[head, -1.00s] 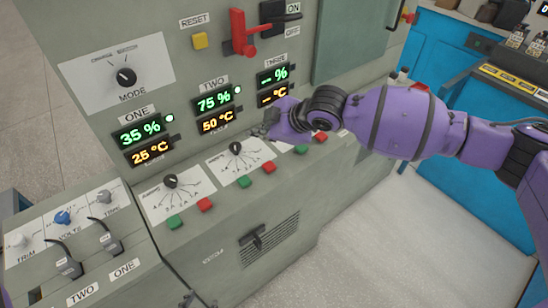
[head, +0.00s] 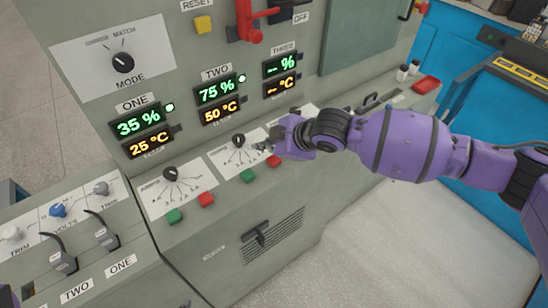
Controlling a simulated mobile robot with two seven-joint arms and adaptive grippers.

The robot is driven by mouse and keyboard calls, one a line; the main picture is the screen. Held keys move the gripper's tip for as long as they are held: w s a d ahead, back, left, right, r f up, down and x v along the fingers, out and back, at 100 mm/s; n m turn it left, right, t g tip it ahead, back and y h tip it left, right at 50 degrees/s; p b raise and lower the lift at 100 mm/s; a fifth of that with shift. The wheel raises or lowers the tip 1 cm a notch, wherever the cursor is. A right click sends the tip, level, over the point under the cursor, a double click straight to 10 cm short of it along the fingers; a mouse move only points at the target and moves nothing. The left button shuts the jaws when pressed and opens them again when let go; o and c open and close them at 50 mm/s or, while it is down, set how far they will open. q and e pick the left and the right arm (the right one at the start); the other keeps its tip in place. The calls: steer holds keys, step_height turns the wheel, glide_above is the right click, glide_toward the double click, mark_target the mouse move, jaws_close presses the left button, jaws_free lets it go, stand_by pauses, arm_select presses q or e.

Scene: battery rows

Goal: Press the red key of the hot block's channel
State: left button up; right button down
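The panel has three channel displays. Channel ONE (head: 143,128) reads 35 % and 25 °C. Channel TWO (head: 219,97) reads 75 % and 50 °C, the higher temperature. Channel THREE (head: 281,74) shows dashes. Below TWO, beside its dial (head: 239,141), are a green key (head: 248,175) and a red key (head: 273,160). Channel ONE has its green key (head: 174,215) and red key (head: 206,199). My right gripper (head: 264,146) reaches in from the right, its fingertips just above TWO's red key. Contact is unclear, and its finger opening is too small to judge. It hides THREE's keys. My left gripper is out of view.
A red lever (head: 243,27) and yellow RESET key (head: 203,25) are higher on the panel. The MODE knob (head: 123,62) is upper left. A side console with levers (head: 62,259) stands lower left. The floor (head: 390,235) at lower right is clear.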

mark_target(274, 161)
steer(key=shift+f, duration=0.6)
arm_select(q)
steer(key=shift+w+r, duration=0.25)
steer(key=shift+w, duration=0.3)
arm_select(e)
steer(key=shift+f, duration=0.15)
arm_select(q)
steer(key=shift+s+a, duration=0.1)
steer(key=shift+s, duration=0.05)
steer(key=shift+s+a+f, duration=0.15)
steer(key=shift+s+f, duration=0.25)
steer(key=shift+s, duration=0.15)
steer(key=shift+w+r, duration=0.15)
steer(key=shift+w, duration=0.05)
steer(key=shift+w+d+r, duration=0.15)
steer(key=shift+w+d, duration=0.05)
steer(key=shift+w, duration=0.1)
arm_select(e)
steer(key=shift+f, duration=0.1)
steer(key=shift+f, duration=0.25)
